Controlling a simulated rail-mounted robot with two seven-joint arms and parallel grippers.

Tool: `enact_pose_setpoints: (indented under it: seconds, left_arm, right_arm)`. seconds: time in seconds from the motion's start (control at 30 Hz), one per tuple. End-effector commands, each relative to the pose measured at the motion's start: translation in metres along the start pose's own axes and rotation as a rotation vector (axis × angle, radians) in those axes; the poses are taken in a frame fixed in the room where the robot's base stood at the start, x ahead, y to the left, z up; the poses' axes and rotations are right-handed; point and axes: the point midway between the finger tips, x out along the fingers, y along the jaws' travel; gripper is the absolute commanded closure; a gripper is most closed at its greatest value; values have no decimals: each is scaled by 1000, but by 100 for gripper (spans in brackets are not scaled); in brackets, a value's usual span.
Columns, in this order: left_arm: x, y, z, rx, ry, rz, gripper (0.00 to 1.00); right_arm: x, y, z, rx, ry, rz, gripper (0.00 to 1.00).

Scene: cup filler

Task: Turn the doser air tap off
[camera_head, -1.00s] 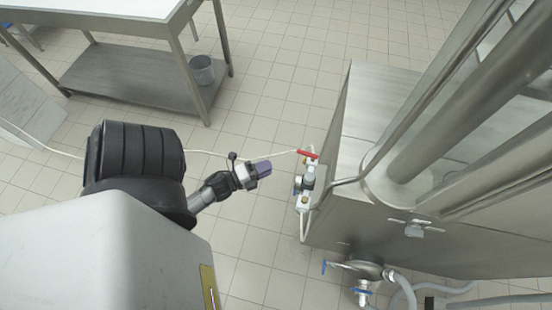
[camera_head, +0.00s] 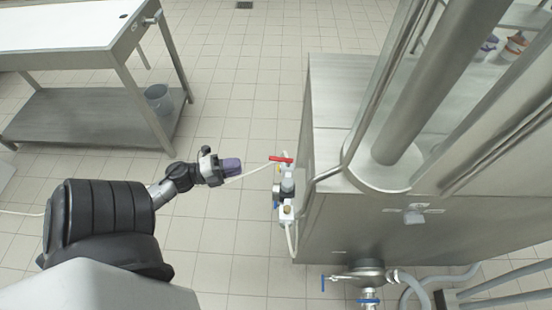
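The doser air tap has a red handle (camera_head: 281,159) at the top of a small air fitting (camera_head: 286,190) on the left side of the steel machine. The handle lies roughly crosswise, its free end pointing left. My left gripper (camera_head: 233,166) is a short way left of the red handle and apart from it. My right gripper is not in view.
The steel cup filler machine (camera_head: 330,90) fills the right side. Blue-handled valves (camera_head: 369,301) sit low on the machine.

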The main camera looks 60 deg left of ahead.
Motion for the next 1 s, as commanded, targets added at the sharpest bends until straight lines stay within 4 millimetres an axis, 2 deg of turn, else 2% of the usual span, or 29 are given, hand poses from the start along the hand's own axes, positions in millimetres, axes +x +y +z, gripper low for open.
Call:
enact_pose_setpoints:
  seconds: [0.4,0.6,0.8,1.0]
  left_arm:
    - [74,0,0,2,2,-4,77]
    - [104,0,0,3,1,-3,77]
    - [123,0,0,1,0,-1,77]
    - [130,0,0,0,-2,-1,77]
  right_arm:
    - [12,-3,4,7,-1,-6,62]
    - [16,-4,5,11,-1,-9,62]
    - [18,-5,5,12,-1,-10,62]
    - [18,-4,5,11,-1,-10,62]
